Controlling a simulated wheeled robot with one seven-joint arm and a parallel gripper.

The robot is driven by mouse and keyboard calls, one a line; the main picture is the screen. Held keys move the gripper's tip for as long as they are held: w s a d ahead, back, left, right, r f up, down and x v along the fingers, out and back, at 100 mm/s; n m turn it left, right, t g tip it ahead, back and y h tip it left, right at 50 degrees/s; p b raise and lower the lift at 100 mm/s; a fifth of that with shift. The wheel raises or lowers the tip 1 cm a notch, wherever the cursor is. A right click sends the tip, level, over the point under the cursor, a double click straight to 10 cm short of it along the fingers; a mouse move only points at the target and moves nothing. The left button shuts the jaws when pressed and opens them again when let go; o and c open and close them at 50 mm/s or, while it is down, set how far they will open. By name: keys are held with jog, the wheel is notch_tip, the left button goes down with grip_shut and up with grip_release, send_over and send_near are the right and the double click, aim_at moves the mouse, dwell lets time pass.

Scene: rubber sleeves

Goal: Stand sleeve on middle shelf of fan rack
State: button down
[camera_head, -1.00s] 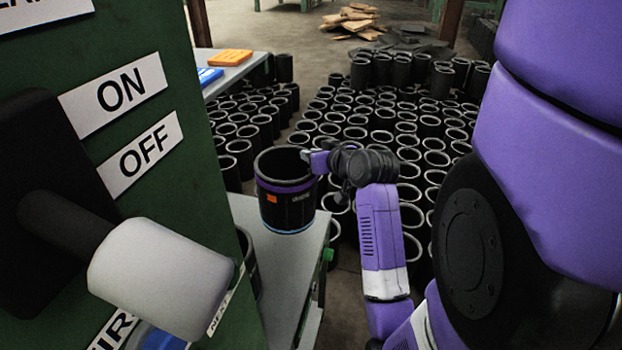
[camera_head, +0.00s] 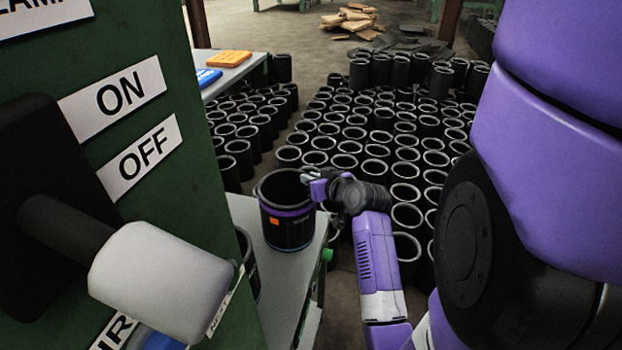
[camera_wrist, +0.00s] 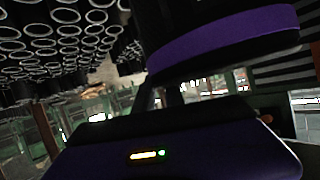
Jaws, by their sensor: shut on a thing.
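Whether the sleeve's bottom touches the grey top (camera_head: 270,268) cannot be told. In the wrist view the sleeve (camera_wrist: 225,40) fills the upper right, its purple band close to my gripper body. Another dark sleeve (camera_head: 246,262) shows partly behind the green panel, lower down. The fan rack is not clearly identifiable.
A green panel (camera_head: 175,195) with ON and OFF labels and a white-ended lever (camera_head: 160,280) stands close on the left. Many black sleeves (camera_head: 375,150) cover the floor beyond. A grey table (camera_head: 232,70) holds an orange and a blue item.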

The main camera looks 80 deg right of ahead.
jog(key=c, duration=1.4)
grip_release()
jog(key=shift+f, duration=0.1)
jog(key=b+v, duration=0.1)
jog(key=v, duration=1.1)
